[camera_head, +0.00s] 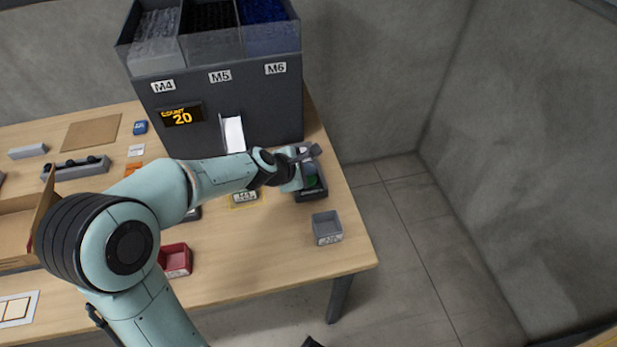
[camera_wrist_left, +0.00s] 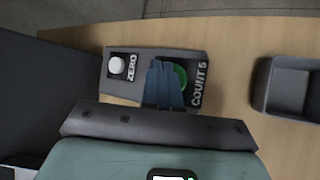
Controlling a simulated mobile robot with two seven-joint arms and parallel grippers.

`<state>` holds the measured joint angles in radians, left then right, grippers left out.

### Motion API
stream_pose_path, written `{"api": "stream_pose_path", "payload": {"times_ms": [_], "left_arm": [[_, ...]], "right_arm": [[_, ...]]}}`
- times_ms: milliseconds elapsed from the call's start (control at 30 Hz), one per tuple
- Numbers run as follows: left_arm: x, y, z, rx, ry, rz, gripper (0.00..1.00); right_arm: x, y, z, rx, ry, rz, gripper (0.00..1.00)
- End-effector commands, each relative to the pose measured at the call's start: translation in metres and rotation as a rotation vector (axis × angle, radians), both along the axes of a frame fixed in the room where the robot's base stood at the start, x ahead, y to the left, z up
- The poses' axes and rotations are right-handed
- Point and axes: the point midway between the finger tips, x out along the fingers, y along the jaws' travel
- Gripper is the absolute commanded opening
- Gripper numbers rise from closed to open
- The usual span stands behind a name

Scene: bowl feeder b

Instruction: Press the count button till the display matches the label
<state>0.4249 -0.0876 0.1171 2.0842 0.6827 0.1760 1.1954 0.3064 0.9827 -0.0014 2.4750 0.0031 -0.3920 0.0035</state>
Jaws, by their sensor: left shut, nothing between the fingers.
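The dark feeder (camera_head: 220,105) has a display (camera_head: 182,115) reading COUNT 20. A small card (camera_head: 244,198) with a yellow edge lies in front of it; its text is too small to read fully. The button box (camera_head: 312,194) stands near the table's right edge. In the left wrist view, the box (camera_wrist_left: 190,55) has a white ZERO button (camera_wrist_left: 116,65) and a green COUNT 5 button (camera_wrist_left: 180,77). My left gripper (camera_wrist_left: 164,85) is shut and empty, its fingers over the green button and partly hiding it. I cannot tell whether they touch it. My right gripper is not in view.
A grey bin (camera_head: 327,228) stands beside the button box, near the table's right edge. A red bin (camera_head: 175,260) is partly hidden behind my left arm. A white chute (camera_head: 233,134) is at the feeder's front.

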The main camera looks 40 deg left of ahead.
Motion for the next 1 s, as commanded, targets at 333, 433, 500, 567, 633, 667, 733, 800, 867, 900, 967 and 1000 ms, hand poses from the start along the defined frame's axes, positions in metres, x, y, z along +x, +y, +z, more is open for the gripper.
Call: {"api": "stream_pose_path", "payload": {"times_ms": [333,433,500,567,633,667,733,800,867,900,967,1000], "left_arm": [[0.0,0.0,-0.0014,0.0,0.0,0.0,0.0],[-0.0002,0.0001,-0.0052,0.0,0.0,0.0,0.0],[-0.0001,0.0001,-0.008,0.001,0.001,0.0,0.0],[-0.0001,0.0001,-0.0093,0.001,0.0,-0.001,0.0],[0.0,0.0001,-0.0092,0.0,0.0,0.0,0.0],[0.0,0.0001,-0.0089,0.0,0.0,0.0,0.0],[0.0,0.0001,-0.0086,0.0,0.0,0.0,0.0],[0.0,0.0001,-0.0085,0.0,0.0,0.0,0.0],[0.0,0.0001,-0.0086,0.0,0.0,0.0,0.0],[0.0001,0.0001,-0.0087,0.0,0.0,0.0,0.0],[0.0,0.0,-0.0091,0.0,0.0,0.0,0.0],[0.0,0.0,-0.0095,0.0,0.0,0.0,0.0]], "right_arm": [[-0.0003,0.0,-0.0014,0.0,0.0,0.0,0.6],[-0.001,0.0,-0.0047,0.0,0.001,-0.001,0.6],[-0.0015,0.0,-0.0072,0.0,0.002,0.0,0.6],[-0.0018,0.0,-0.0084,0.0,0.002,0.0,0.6],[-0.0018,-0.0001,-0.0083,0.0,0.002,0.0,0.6],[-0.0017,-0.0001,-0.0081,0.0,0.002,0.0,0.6],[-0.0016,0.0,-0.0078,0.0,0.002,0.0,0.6],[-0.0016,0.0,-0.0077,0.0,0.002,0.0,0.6],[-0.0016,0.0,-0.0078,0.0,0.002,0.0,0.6],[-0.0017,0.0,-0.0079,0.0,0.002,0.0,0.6],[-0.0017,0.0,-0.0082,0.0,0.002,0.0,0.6],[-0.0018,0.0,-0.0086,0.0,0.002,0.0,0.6]]}}
